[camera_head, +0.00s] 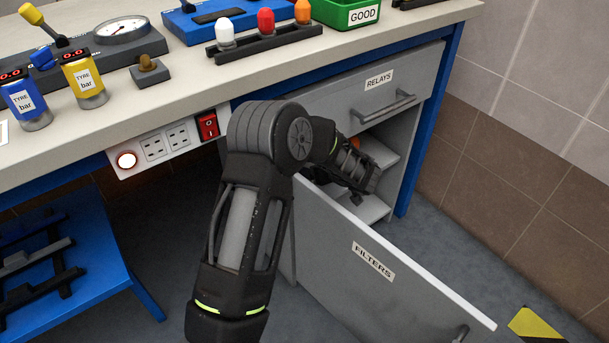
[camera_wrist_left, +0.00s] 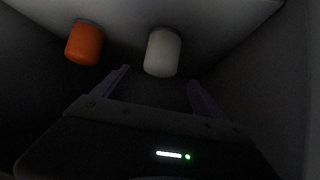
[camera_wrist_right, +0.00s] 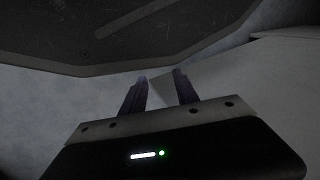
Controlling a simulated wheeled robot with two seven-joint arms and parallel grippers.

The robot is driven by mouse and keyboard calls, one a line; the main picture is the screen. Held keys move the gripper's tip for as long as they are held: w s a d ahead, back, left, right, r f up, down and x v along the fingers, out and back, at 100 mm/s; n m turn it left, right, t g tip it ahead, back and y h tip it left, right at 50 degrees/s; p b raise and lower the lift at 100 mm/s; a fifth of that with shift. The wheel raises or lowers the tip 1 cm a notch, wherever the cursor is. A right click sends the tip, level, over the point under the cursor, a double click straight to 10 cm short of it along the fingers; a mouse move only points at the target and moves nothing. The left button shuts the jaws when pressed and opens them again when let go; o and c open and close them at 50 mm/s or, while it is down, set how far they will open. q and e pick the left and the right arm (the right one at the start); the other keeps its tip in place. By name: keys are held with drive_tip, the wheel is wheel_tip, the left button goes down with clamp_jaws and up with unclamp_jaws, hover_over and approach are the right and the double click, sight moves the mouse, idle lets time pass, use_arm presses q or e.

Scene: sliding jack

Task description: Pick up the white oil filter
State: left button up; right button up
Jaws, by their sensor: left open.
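The white oil filter (camera_wrist_left: 163,52) is a pale cylinder inside the dark cabinet. In the left wrist view it lies ahead of my left gripper (camera_wrist_left: 160,76), roughly between the lines of its two fingers. The left gripper is open and nothing is gripped. In the head view my left arm reaches into the open cabinet, and its gripper (camera_head: 357,196) is partly hidden; the white filter cannot be seen there. My right gripper (camera_wrist_right: 160,76) shows only in its own wrist view, with a narrow gap between its fingers and no clear object held.
An orange cylinder (camera_wrist_left: 84,43) stands left of the white filter. The FILTERS door (camera_head: 350,250) is swung open, below the closed RELAYS drawer (camera_head: 365,85). The cabinet walls are close around my left gripper.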

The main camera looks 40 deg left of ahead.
use_arm(q)
drive_tip(key=shift+a+r, duration=0.1)
drive_tip(key=shift+r, duration=0.05)
drive_tip(key=shift+p+x, duration=0.35)
drive_tip(key=shift+x, duration=1)
drive_tip(key=shift+w+a+p, duration=0.15)
drive_tip(key=shift+a+p, duration=0.05)
drive_tip(key=shift+p, duration=0.2)
drive_tip(key=shift+p+x, duration=0.9)
drive_tip(key=shift+x, duration=0.1)
drive_tip(key=x, duration=0.2)
drive_tip(key=shift+w+a+f, duration=0.1)
drive_tip(key=shift+a+f, duration=0.15)
drive_tip(key=shift+a, duration=0.05)
